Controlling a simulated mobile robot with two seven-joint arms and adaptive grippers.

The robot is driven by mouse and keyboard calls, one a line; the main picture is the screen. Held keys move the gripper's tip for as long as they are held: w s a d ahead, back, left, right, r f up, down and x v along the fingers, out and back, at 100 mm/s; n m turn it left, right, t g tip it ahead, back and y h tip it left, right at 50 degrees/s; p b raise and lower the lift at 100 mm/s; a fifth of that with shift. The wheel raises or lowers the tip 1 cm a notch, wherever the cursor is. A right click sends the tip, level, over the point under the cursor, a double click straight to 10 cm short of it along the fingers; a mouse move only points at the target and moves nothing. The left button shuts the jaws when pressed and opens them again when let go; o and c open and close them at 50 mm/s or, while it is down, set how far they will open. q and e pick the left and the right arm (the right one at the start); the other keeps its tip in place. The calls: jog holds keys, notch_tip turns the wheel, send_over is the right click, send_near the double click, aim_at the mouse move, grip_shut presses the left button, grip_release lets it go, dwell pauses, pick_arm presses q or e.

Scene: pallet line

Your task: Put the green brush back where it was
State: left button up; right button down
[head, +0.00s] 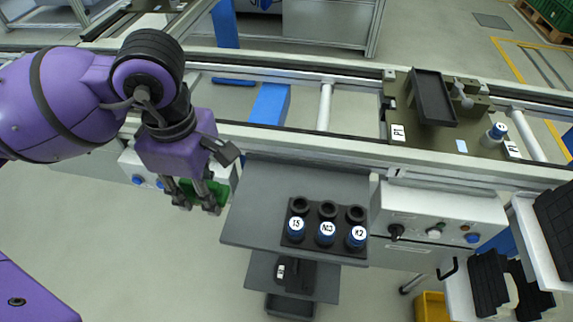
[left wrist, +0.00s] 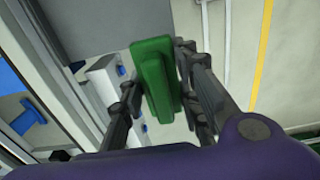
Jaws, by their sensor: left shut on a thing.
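My left gripper (head: 197,204) is shut on the green brush (head: 219,190), left of the grey shelf in the head view and in front of a white box with blue buttons. In the left wrist view the green brush (left wrist: 153,85) lies between the fingers of the left gripper (left wrist: 160,72), its long green body showing. Fingers and arm hide part of the brush in the head view. I cannot tell its exact height. My right gripper is not in view.
The grey shelf (head: 260,190) has free room at its left and back. A dark holder (head: 297,243) with several labelled blue-and-black pieces stands at its front right. The conveyor rail (head: 300,143) runs behind; a control box (head: 440,215) stands to the right.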

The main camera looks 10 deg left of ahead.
pick_arm(q)
send_over(253, 212)
notch_tip(253, 212, down, 7)
jog(key=shift+s+a+r, duration=0.1)
jog(key=shift+f, duration=2.05)
jog(key=o, duration=1.1)
jog(key=shift+r, duration=0.1)
notch_tip(253, 212, up, 12)
jog(key=shift+r+p, duration=0.2)
jog(key=shift+p, duration=0.1)
